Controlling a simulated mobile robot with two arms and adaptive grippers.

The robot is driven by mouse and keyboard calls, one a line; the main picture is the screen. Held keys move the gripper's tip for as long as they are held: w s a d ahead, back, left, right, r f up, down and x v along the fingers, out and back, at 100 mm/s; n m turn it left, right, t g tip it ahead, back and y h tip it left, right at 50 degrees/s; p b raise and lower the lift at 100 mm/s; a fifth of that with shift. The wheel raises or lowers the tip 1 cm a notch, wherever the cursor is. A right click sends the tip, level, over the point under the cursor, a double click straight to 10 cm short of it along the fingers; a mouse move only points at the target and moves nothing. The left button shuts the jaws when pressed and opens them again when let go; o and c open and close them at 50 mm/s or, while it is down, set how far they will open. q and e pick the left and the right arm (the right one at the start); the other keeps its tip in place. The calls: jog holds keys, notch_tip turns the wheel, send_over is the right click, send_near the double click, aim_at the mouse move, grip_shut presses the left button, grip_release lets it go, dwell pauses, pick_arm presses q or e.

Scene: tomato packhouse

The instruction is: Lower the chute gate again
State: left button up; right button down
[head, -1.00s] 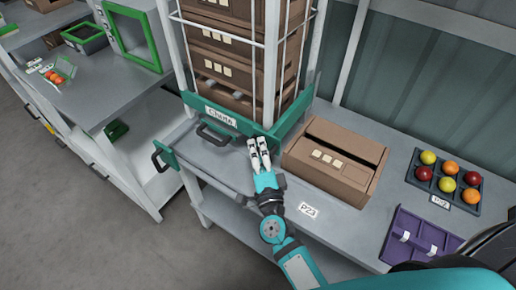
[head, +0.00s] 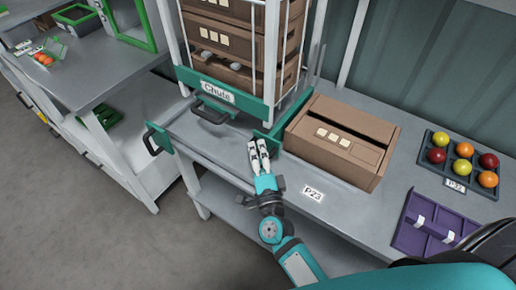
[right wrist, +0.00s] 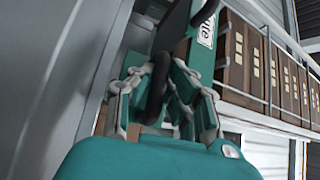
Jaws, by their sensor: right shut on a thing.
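The chute (head: 188,45) is a white barred frame holding stacked brown cartons. A teal front board (head: 250,103) with a "Chute" label and a black handle (head: 208,113) crosses its foot. A grey tray (head: 195,135) extends in front, with a teal end and black handle (head: 152,141) at its left. My right gripper (head: 259,150) is at the tray's right side, in front of the chute. In the right wrist view its fingers (right wrist: 160,105) close around a dark handle (right wrist: 158,75). What that handle belongs to is partly hidden. The left gripper does not show.
A brown carton (head: 320,165) stands on the grey table just right of my gripper. Farther right are a dark tray (head: 443,168) of red, orange and yellow tomatoes and a purple tray (head: 408,238). Another bench (head: 75,90) stands at the left, with grey floor before it.

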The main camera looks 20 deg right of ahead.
jog(key=shift+s+f, duration=0.1)
jog(key=shift+f, duration=0.35)
jog(key=c, duration=1.3)
grip_release()
jog(key=shift+r, duration=0.1)
jog(key=s, duration=0.4)
jog(key=s+a+f, duration=0.1)
jog(key=s, duration=0.6)
jog(key=shift+s+a+f, duration=0.2)
jog(key=shift+s+f, duration=0.15)
